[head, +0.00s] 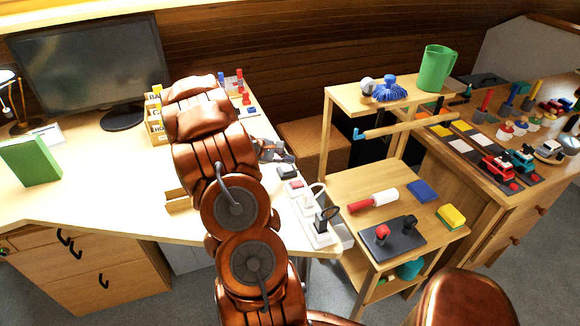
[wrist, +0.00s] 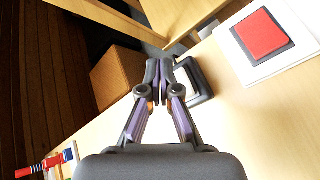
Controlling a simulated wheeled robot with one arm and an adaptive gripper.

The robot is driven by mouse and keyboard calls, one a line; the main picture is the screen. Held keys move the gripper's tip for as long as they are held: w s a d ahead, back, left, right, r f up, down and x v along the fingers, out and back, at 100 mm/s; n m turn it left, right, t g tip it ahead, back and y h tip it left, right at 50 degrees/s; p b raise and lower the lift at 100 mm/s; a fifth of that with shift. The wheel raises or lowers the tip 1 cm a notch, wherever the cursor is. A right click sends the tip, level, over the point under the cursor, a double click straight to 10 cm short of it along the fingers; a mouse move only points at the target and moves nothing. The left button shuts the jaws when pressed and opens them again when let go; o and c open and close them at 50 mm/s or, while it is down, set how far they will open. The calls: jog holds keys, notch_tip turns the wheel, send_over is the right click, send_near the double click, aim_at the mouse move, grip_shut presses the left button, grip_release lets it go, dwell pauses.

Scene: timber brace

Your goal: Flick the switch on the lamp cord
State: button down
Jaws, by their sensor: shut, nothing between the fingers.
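A small dark block with a pale centre (wrist: 203,80) lies on the desk just right of my fingertips in the wrist view. It also shows in the head view (head: 287,171), beside the gripper; it may be the cord switch, but no cord is visible on it. My gripper (wrist: 160,68) is shut and empty, with its fingertips close to the block's left side. I cannot tell whether they touch. In the head view my gripper (head: 283,157) is partly hidden by my arm. A desk lamp (head: 10,90) is cut off at the far left.
A white power strip (head: 318,238) with plugs lies along the desk's right edge. Its red switch (wrist: 263,35) is close to the dark block. A monitor (head: 90,65) and green book (head: 32,160) stand left. A wooden tool cart (head: 340,180) stands right.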

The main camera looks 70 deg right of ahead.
aim_at(284, 169)
jog(key=shift+r, duration=0.15)
jog(key=shift+w+a+r+p, duration=0.15)
jog(key=shift+r+p, duration=0.45)
jog(key=shift+r, duration=0.6)
jog(key=shift+w+a+r+p, duration=0.1)
jog(key=shift+r+p, duration=0.45)
jog(key=shift+r, duration=0.6)
jog(key=shift+w+a+r, duration=0.1)
jog(key=shift+a, duration=0.05)
jog(key=w+a+r+m+t+y, duration=0.1)
jog(key=a+r, duration=0.3)
jog(key=a, duration=0.5)
jog(key=w+a+r+t+y+p, duration=0.1)
jog(key=a+r, duration=0.2)
jog(key=a, duration=0.7)
jog(key=w+a+r+m+t+y, duration=0.15)
jog(key=a+r, duration=0.25)
jog(key=a, duration=0.5)
jog(key=s+a+y, duration=0.1)
jog(key=s+a, duration=0.2)
jog(key=a, duration=0.6)
jog(key=s+a+r+n+t+y+p, duration=0.1)
jog(key=s+a, duration=0.3)
jog(key=a, duration=0.5)
jog(key=s+a+r+n+t+y, duration=0.1)
jog(key=s+a+y, duration=0.1)
jog(key=a, duration=0.7)
jog(key=shift+s+a+p, duration=0.15)
jog(key=shift+s+p, duration=0.15)
jog(key=shift+s, duration=0.4)
